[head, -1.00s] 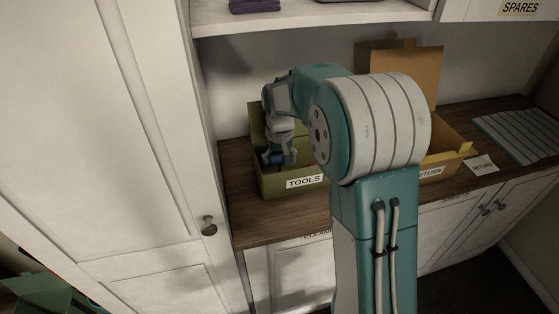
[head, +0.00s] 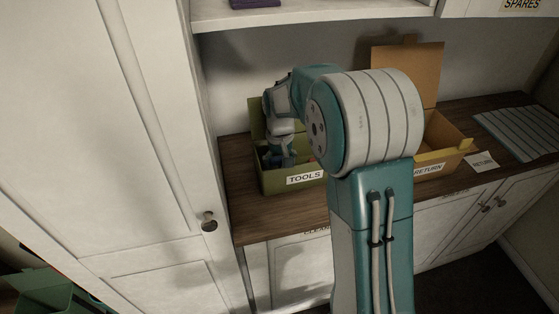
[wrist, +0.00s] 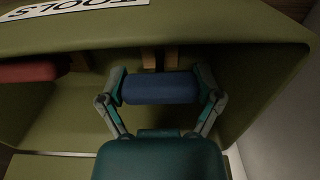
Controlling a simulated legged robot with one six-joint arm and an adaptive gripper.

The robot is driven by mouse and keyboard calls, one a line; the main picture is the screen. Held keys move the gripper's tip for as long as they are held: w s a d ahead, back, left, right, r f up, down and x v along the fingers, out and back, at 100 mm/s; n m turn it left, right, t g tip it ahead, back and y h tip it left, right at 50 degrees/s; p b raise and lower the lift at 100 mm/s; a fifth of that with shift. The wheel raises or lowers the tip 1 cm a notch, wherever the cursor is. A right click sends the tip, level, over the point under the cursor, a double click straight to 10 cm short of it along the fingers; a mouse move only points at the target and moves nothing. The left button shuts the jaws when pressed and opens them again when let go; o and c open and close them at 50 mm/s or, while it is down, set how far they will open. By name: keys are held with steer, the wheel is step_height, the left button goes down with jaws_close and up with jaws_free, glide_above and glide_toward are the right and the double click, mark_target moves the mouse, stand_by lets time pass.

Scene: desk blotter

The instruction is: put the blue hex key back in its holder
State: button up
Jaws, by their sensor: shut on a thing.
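The blue hex key shows in the wrist view as a thick blue handle (wrist: 160,88) lying crosswise between my fingers. My gripper (wrist: 161,92) is shut on it, one finger at each end. In the head view my gripper (head: 279,158) is down inside the green box labelled TOOLS (head: 285,184). Tan upright pieces (wrist: 149,60), perhaps part of the holder, stand just beyond the blue handle in the wrist view. I cannot tell whether the key touches them or is seated. The key's shaft is hidden.
A red handle (wrist: 28,71) lies in the box near another tan piece. The green box walls surround my gripper closely. An open cardboard box labelled RETURN (head: 440,160) stands to the right. A tall white cabinet (head: 120,120) is at the left.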

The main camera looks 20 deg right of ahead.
mark_target(280, 157)
steer(key=o, duration=1)
step_height(280, 157, up, 12)
steer(key=shift+f, duration=0.1)
